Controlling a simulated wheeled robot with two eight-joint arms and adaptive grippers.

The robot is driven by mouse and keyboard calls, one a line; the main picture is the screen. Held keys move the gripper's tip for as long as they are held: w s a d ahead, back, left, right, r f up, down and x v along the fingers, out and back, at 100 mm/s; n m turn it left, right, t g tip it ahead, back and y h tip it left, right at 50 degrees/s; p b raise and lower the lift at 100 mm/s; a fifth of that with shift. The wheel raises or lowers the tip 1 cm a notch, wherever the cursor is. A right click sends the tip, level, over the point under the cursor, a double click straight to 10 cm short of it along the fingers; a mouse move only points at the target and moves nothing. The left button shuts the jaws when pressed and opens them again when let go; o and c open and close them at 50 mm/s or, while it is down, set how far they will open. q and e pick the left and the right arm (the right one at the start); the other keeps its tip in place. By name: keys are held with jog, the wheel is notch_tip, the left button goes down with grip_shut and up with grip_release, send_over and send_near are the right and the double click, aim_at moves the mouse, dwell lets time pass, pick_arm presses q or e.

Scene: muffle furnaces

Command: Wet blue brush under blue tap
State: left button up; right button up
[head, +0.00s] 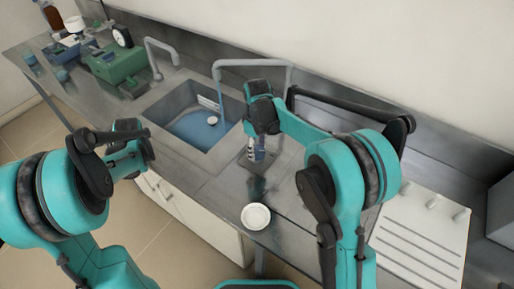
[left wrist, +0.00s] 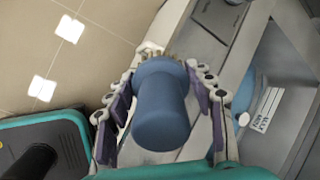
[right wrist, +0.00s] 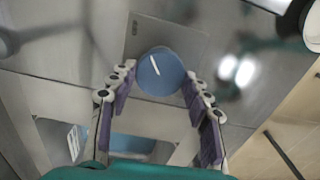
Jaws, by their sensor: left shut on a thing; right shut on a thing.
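A blue cylindrical brush (left wrist: 161,110) with pale bristles at its far end is between the fingers of my left gripper (left wrist: 160,76) in the left wrist view. In the head view this gripper and the brush are hidden by my left arm. My right gripper (head: 257,149) is shut on a round blue knob (right wrist: 161,74) with a white mark, on the counter right of the sink. The grey tap (head: 250,63) arches over the sink (head: 176,96), and a blue stream (head: 222,97) falls from its spout. Blue water (head: 192,128) lies in the sink.
A second grey tap (head: 161,45) stands behind the sink, to the left. A green balance (head: 115,66) and small blue items stand at the far left. A white dish (head: 256,217) sits near the counter's front edge. A white ridged board (head: 420,238) lies at right.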

pick_arm(q)
jog(key=shift+r, duration=0.2)
pick_arm(e)
jog(key=shift+m, duration=0.5)
pick_arm(q)
jog(key=shift+r+p, duration=0.4)
jog(key=shift+p, duration=0.2)
pick_arm(e)
jog(key=m, duration=0.2)
jog(key=shift+m, duration=0.3)
pick_arm(q)
jog(key=shift+r+p, duration=0.35)
pick_arm(e)
jog(key=shift+m, duration=1.8)
jog(key=o, duration=1.2)
jog(key=shift+c, duration=0.2)
